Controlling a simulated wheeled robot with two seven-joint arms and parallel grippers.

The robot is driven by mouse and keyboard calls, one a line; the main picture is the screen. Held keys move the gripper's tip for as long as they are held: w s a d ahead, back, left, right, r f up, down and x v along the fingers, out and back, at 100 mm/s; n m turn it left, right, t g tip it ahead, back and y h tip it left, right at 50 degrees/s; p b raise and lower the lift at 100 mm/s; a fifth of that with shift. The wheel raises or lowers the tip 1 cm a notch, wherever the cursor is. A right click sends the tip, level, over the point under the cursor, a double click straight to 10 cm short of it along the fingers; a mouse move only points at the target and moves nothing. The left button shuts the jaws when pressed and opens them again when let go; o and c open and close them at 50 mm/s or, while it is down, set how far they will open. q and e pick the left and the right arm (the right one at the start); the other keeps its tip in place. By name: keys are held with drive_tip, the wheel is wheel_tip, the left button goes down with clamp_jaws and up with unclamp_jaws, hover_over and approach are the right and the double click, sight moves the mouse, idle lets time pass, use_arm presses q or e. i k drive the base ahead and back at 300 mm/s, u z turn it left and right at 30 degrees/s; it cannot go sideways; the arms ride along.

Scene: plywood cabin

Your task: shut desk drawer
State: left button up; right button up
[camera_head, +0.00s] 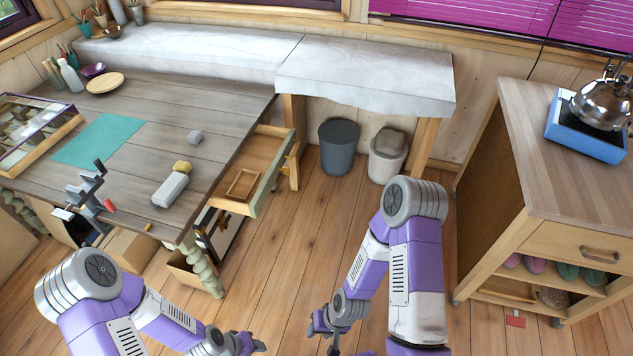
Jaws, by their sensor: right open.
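The desk (225,110) stands on the left with a grey plank top and turned green legs. Its drawer (268,187) is pulled out on the right side, with a pale green front and a small wooden tray (243,184) inside. My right gripper (326,332) is open and low over the floor at the bottom middle, apart from the drawer and nearer to me. My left gripper (250,344) is at the bottom edge, partly cut off, and its jaws are too unclear to read. Neither gripper touches the drawer.
A grey bin (339,146) and a lighter bin (388,156) stand under the stone-topped counter (365,70). A wooden cabinet (570,200) with a blue stove (585,138) is on the right. The floor right of the drawer is clear.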

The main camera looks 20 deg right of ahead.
sight(245, 188)
drive_tip(key=z, duration=0.55)
drive_tip(key=i, duration=1.15)
drive_tip(key=u, duration=0.4)
drive_tip(key=k, duration=0.45)
drive_tip(key=u, duration=0.75)
drive_tip(key=i, duration=0.7)
drive_tip(key=z, duration=0.55)
